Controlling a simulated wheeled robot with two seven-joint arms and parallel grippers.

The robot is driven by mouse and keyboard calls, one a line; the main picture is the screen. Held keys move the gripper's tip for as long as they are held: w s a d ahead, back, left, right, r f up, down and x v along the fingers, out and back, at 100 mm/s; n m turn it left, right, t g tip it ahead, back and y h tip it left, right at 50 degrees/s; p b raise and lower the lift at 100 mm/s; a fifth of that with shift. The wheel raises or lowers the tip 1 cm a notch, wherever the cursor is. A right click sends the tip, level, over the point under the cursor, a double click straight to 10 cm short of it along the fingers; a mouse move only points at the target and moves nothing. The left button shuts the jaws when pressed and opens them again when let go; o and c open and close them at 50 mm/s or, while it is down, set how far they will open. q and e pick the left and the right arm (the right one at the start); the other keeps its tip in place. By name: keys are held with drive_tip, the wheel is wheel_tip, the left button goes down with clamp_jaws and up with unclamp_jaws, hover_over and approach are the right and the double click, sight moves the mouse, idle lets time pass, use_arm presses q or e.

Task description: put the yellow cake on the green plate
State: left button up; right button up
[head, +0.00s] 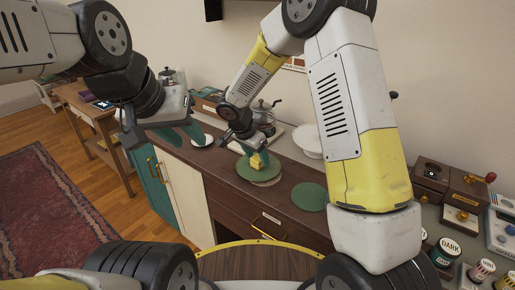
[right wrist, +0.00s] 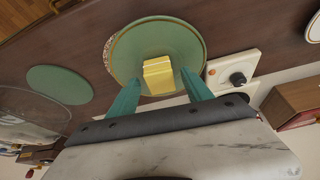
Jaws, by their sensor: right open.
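The yellow cake (head: 257,164) is a small block over the green plate (head: 246,174) on the brown counter. In the right wrist view the cake (right wrist: 158,77) appears to rest on the near part of the green plate (right wrist: 150,42), inside its rim. My right gripper (head: 252,154) is at the cake from above. In the right wrist view its teal fingers (right wrist: 160,78) stand apart, one on each side of the cake; I cannot tell whether they touch it.
Another plate's patterned rim (right wrist: 110,57) shows under the green plate. A second flat green disc (head: 311,197) lies on the counter to the right. A white bowl (head: 308,140) and a glass pot (head: 263,116) stand behind. Boxes and jars crowd the right.

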drive_tip(key=v, duration=1.1)
drive_tip(key=s+d+r+n+y, duration=0.2)
drive_tip(key=s+d+r+n, duration=0.2)
drive_tip(key=s+d+r, duration=0.8)
drive_tip(key=s+d+r+n+t+y, duration=0.2)
drive_tip(key=s+d+n+y, duration=0.1)
drive_tip(key=s, duration=0.7)
drive_tip(key=d+n, duration=0.1)
drive_tip(key=d, duration=0.1)
drive_tip(key=shift+s+d+n+t, duration=0.3)
drive_tip(key=shift+d+n+t, duration=0.05)
drive_tip(key=shift+n+t, duration=0.05)
